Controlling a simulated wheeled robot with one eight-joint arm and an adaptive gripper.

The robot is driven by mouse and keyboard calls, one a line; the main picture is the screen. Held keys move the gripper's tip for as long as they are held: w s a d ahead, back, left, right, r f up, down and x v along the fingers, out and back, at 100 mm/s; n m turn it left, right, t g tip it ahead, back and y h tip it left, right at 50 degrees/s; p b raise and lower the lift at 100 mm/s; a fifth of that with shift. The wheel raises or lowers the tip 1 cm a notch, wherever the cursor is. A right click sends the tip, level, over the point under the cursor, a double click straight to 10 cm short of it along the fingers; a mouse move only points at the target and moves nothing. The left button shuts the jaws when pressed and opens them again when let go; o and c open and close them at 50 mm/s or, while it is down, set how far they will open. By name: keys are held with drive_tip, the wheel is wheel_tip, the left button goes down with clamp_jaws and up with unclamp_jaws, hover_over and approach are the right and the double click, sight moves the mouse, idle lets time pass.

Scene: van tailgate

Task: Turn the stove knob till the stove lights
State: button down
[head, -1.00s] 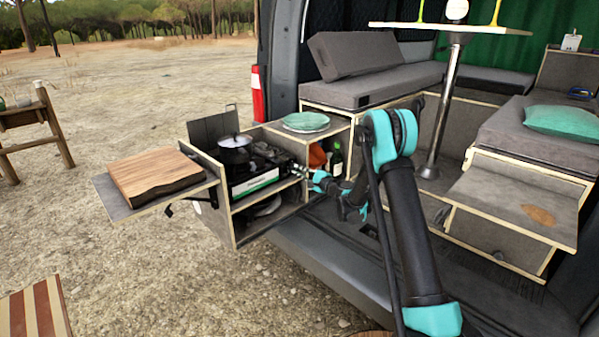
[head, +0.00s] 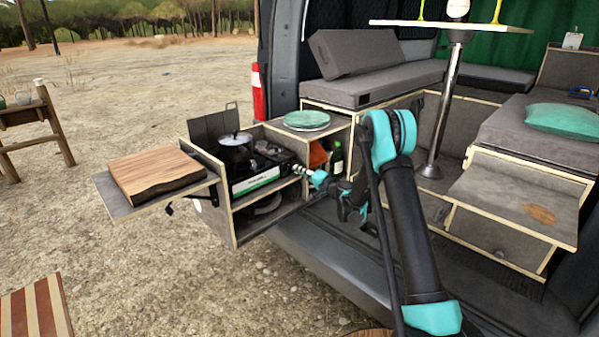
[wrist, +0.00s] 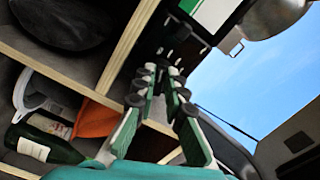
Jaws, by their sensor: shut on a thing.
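The stove (head: 258,180) is a black camping stove with a white and green front label, set in the pull-out kitchen box. Its label and dark front also show in the wrist view (wrist: 212,14). My gripper (head: 298,169) is at the right end of the stove front. In the wrist view my gripper (wrist: 168,72) has its fingertips close together against the dark stove front, shut on the stove knob. The knob itself is mostly hidden between the fingertips. A pot (head: 236,152) with a lid stands on the stove. No flame can be made out.
A wooden board (head: 155,175) lies on the fold-out shelf at left. Green plates (head: 307,120) sit on the box top. A bottle (head: 337,160) and an orange item (head: 317,156) stand in the compartment beside my gripper. Box panels lie close around it.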

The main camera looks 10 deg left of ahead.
drive_tip(key=shift+f+n, duration=0.1)
drive_tip(key=shift+n, duration=0.8)
drive_tip(key=c, duration=1.6)
unclamp_jaws()
drive_tip(key=shift+d, duration=0.15)
drive_tip(key=v, duration=1.1)
drive_tip(key=shift+s+d, duration=0.25)
drive_tip(key=shift+s, duration=0.1)
